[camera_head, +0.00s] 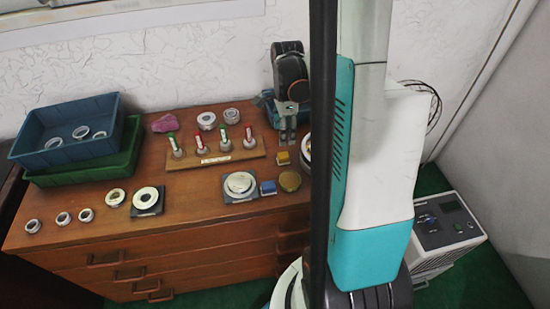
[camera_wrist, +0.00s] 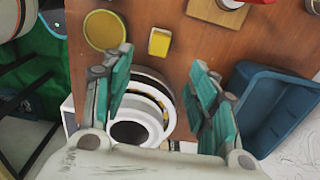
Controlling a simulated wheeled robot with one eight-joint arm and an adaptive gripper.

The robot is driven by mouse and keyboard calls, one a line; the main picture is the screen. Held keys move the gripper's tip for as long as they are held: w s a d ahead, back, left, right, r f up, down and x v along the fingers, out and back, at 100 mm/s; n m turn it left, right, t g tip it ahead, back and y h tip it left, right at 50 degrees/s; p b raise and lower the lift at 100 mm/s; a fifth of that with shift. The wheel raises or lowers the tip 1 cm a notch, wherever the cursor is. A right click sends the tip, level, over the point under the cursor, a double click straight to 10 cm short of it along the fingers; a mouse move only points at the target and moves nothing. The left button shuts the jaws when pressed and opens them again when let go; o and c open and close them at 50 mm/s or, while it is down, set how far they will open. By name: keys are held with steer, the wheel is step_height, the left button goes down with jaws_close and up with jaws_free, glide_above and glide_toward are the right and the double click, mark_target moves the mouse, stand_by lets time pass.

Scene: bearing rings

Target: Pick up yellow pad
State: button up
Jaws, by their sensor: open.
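The yellow pad is a small yellow block (camera_head: 283,158) lying on the brown wooden cabinet top, right of the marker stand. In the wrist view the yellow pad (camera_wrist: 159,42) lies flat near the top centre, apart from other things. My gripper (camera_head: 287,138) is behind the pad in the head view, pointing down. The pad shows beyond the fingertips, roughly in line with the gap.
A yellow round disc (camera_head: 290,181) lies close to the pad. A large pale ring (camera_wrist: 165,100) stands below my gripper, mostly hidden in the head view. A blue tray (camera_wrist: 275,112) is at the right. The marker stand (camera_head: 217,159) is left of the pad. Bare wood surrounds the pad.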

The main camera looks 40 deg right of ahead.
mark_target(284, 155)
step_height(284, 155, down, 12)
steer(key=b, duration=0.4)
steer(key=shift+f+b, duration=0.1)
steer(key=shift+b, duration=0.3)
steer(key=c, duration=1.1)
